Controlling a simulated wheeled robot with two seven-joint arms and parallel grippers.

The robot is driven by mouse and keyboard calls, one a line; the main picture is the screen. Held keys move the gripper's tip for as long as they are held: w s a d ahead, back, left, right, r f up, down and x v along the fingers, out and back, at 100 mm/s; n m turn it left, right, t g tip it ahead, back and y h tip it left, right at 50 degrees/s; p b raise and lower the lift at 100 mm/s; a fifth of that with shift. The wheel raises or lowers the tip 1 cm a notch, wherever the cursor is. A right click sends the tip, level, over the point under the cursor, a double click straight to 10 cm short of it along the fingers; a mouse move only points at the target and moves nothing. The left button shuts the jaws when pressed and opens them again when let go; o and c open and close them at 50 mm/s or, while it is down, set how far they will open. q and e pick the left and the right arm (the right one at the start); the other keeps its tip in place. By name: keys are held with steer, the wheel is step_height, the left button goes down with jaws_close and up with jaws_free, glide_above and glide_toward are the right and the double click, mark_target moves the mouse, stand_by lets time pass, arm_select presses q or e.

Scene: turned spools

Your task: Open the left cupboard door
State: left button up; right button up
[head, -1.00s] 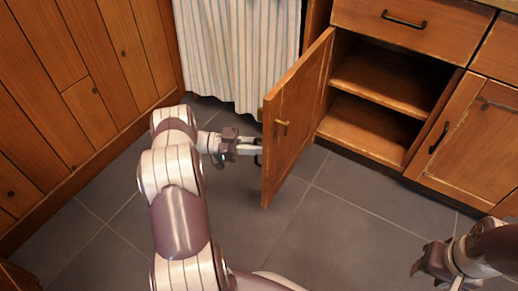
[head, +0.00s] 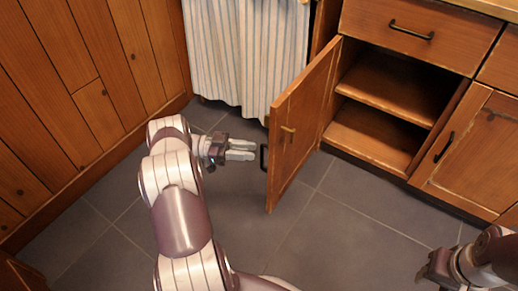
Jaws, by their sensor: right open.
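The left cupboard door (head: 302,122) is wooden and stands swung wide open, showing the cupboard's inside. Its dark handle (head: 264,157) sticks out from the door's outer face, on the left. My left gripper (head: 254,150) is just left of the handle, apart from it and empty. Its two pale fingers point at the handle and lie close together; how far they are parted is hard to make out. My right gripper (head: 424,274) is open and empty over the floor at the lower right, far from the door.
The open cupboard holds a bare shelf (head: 395,95). A drawer (head: 420,35) is above it and a closed door (head: 478,150) to its right. A striped curtain (head: 245,55) hangs behind the open door. A wooden wall (head: 85,90) bounds the left. The tiled floor (head: 340,230) is clear.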

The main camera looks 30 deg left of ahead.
arm_select(q)
steer(key=v, duration=0.7)
steer(key=shift+s+a+p, duration=0.2)
steer(key=shift+a+p, duration=0.1)
